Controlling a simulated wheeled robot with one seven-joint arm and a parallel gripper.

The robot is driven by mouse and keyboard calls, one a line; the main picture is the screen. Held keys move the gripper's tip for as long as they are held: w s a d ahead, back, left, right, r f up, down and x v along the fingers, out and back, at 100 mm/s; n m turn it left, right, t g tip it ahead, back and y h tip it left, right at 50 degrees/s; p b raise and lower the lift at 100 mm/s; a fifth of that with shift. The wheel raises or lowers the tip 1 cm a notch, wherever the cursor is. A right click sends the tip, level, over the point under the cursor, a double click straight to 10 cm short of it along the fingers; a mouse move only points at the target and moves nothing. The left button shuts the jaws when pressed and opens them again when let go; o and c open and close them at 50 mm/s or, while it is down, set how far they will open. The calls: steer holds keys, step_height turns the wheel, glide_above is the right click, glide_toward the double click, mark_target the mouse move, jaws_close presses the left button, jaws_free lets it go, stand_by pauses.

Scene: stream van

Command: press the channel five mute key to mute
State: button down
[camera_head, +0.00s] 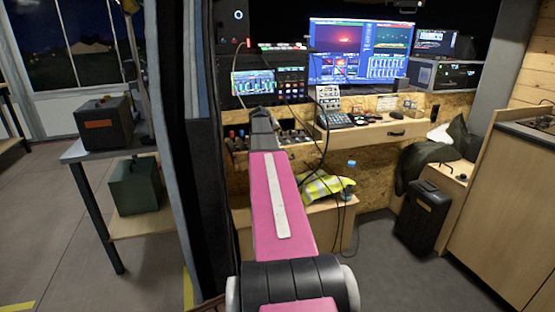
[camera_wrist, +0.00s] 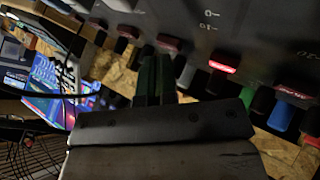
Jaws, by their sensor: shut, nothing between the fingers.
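In the wrist view a grey mixer panel (camera_wrist: 270,35) runs across the top. It has a row of mute keys: a lit red key (camera_wrist: 222,67), another lit red key (camera_wrist: 292,92), and darker red unlit keys (camera_wrist: 172,43). Channel numbers are not readable enough to tell which key is channel five. My gripper (camera_wrist: 158,62) is shut and empty, its dark fingertips close below an unlit key; I cannot tell whether they touch. In the head view my gripper (camera_head: 263,118) reaches the mixer (camera_head: 295,138), hiding part of it.
Coloured caps, blue (camera_wrist: 281,117) and green (camera_wrist: 257,101), stand by the keys. Monitors (camera_head: 358,52) and a rack unit (camera_head: 255,83) are behind the desk. Black cables (camera_head: 325,140) hang beside my arm. A wooden desk (camera_head: 370,134) is right, a black case (camera_head: 426,215) on the floor.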

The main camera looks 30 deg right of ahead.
stand_by(0.4)
steer(key=shift+r, duration=0.65)
steer(key=shift+r, duration=0.1)
step_height(320, 180, up, 6)
steer(key=shift+f, duration=0.1)
stand_by(0.5)
